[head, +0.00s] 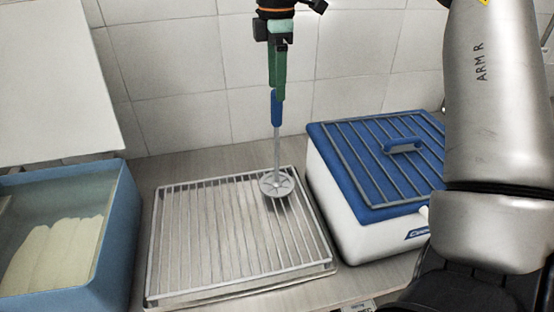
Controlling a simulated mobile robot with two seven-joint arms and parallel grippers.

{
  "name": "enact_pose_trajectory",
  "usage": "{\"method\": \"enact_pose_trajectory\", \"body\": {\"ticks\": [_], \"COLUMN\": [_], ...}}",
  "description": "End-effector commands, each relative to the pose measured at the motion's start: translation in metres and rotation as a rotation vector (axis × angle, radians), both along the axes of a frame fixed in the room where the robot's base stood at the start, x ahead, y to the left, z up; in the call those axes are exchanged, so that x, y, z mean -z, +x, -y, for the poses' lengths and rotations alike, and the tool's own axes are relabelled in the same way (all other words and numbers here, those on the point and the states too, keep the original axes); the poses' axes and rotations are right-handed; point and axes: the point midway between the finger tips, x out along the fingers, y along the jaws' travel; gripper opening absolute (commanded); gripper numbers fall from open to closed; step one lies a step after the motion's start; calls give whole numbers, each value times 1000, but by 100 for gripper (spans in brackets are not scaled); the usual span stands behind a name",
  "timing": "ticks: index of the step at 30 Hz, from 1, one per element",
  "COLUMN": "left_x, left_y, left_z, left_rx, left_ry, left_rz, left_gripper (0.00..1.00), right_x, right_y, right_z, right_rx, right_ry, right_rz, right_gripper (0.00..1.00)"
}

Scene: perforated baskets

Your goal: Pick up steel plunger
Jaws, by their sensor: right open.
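The steel plunger (277,142) is upright, with a blue handle on top, a thin steel rod and a round perforated disc at its lower end. The disc shows over the back right part of the wire rack (153,246); I cannot tell whether it touches the bars. My right gripper (277,94) points down from above, with green fingers at the top of the blue handle. It is open; the fingers overlap in this view, so contact with the handle cannot be made out. My left gripper is not in view.
A blue-walled fryer or basin (121,235) with pale contents stands at left. A tiled wall (170,60) closes off the back. Clear counter space is narrow.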

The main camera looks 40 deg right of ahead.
Motion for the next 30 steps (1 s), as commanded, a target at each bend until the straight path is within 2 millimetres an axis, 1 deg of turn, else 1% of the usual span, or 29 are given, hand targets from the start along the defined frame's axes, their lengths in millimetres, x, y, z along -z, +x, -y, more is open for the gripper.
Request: {"method": "enact_pose_trajectory", "body": {"ticks": [1,3,11,15,19,22,28,29,30], "left_x": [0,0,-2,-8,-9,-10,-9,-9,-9], "left_y": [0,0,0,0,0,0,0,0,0], "left_z": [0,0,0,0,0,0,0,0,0], "left_rx": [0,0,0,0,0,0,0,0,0], "left_ry": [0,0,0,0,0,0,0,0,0], "left_rz": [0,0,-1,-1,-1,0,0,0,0], "left_gripper": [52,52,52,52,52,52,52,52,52], "right_x": [10,20,41,62,79,85,85,85,85], "right_y": [-1,-1,-1,-3,-3,-2,-2,-2,-2], "right_z": [0,0,0,-2,-2,-1,-1,-1,-1], "right_rx": [-1,-1,-1,-2,0,1,1,1,1], "right_ry": [2,3,1,4,2,0,-1,-1,-1], "right_rz": [-4,-3,-3,-3,-1,2,3,3,3], "right_gripper": [64,64,64,64,64,64,64,62,57]}}
